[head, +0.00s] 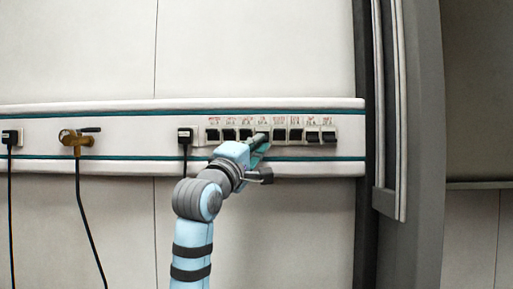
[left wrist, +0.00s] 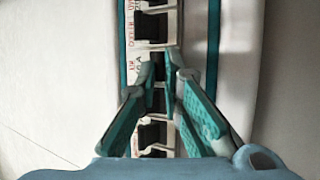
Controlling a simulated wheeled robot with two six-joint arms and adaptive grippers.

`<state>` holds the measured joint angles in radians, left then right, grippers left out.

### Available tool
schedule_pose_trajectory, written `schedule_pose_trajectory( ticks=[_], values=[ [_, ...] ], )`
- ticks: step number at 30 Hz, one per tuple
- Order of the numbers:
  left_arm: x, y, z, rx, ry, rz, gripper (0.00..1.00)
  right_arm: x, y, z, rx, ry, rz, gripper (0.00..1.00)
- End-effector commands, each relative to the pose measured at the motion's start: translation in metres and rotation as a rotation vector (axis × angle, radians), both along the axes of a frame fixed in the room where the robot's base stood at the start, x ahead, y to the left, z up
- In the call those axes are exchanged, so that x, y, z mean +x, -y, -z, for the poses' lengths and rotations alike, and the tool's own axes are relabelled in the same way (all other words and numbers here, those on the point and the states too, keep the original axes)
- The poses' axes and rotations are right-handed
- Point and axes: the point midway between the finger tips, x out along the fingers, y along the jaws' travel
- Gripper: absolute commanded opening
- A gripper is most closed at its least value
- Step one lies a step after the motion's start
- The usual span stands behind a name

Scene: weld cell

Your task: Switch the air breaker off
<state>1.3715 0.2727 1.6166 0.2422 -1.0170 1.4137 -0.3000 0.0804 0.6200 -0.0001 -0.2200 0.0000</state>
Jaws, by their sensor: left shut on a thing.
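A row of black breaker switches in a pale breaker panel (head: 304,126) sits on the wall rail, with small red labels above that are too small to read. My left gripper (head: 261,140) reaches up to the middle of the row and covers part of one switch. In the left wrist view my left gripper (left wrist: 163,72) has its teal-padded fingers closed in on either side of a black breaker switch (left wrist: 158,66). I cannot tell which label belongs to this switch. My right gripper is not in view.
A black plug (head: 185,135) with a hanging cable is just left of the panel. A brass valve (head: 76,138) with a hose and another black plug (head: 9,137) are farther left. A grey post (head: 408,215) stands to the right of the rail.

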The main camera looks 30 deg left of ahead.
Motion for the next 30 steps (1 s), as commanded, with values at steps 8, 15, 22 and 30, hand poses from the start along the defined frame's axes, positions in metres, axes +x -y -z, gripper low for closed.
schedule_pose_trajectory(
  ticks=[8,15,22,30],
  values=[
    [0.0,0.0,0.0,0.001,0.0,-0.001,0.0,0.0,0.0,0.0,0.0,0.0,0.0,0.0],
    [0.0,0.0,0.0,0.001,0.0,-0.001,0.28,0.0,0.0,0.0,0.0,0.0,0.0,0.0],
    [-0.001,0.0,0.0,0.001,0.0,-0.001,0.28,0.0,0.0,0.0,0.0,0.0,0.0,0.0],
    [-0.046,0.0,0.019,0.004,0.002,-0.004,0.28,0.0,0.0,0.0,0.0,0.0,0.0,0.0]
  ],
)
